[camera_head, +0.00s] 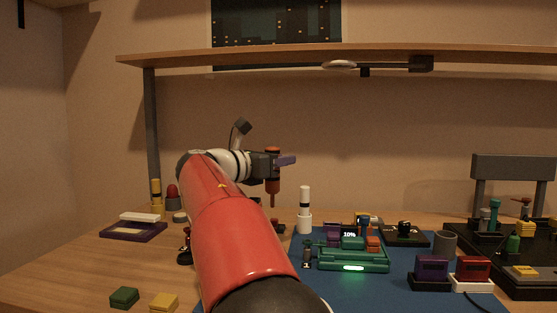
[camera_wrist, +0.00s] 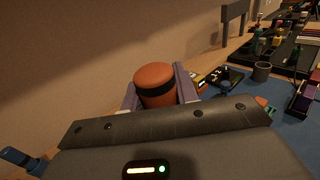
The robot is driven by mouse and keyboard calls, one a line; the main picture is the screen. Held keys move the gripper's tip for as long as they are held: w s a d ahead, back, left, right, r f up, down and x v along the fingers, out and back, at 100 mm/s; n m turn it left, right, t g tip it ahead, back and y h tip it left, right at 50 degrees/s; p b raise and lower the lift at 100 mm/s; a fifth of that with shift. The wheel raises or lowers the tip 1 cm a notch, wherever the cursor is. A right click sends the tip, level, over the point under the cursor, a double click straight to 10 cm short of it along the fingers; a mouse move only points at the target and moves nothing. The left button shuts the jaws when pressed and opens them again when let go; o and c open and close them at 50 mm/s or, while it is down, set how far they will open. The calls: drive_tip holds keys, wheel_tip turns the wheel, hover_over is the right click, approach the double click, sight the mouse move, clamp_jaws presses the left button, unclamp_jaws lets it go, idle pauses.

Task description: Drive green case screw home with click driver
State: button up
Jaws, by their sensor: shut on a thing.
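My gripper (camera_head: 284,160) is raised above the back of the table, left of the blue mat. Its purple fingers are shut on an orange-red driver (camera_head: 272,183), held upright with its thin tip pointing down. In the wrist view the driver's round orange end with a dark band (camera_wrist: 155,80) sits between the fingers. The green case (camera_head: 353,261) lies on the mat with a lit green strip on its front. It is to the right of and below the driver, well apart from it. I cannot make out the screw itself at this size.
A white cylinder (camera_head: 304,213) stands between the driver and the case. Purple and red blocks (camera_head: 432,268) sit at the mat's front right. A dark rack (camera_head: 535,250) is at the right. A shelf (camera_head: 330,56) spans overhead. The mat's (camera_head: 400,300) front is mostly clear.

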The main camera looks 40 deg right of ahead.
drive_tip(key=shift+r, duration=0.15)
drive_tip(key=shift+f+b, duration=1.75)
drive_tip(key=shift+f, duration=1.45)
drive_tip(key=shift+f, duration=0.4)
drive_tip(key=shift+f, duration=0.3)
drive_tip(key=shift+r, duration=0.1)
wheel_tip(320, 180, up, 6)
drive_tip(key=p, duration=0.6)
hover_over(278, 189)
drive_tip(key=w+d, duration=0.2)
drive_tip(key=shift+s+a+r, duration=0.15)
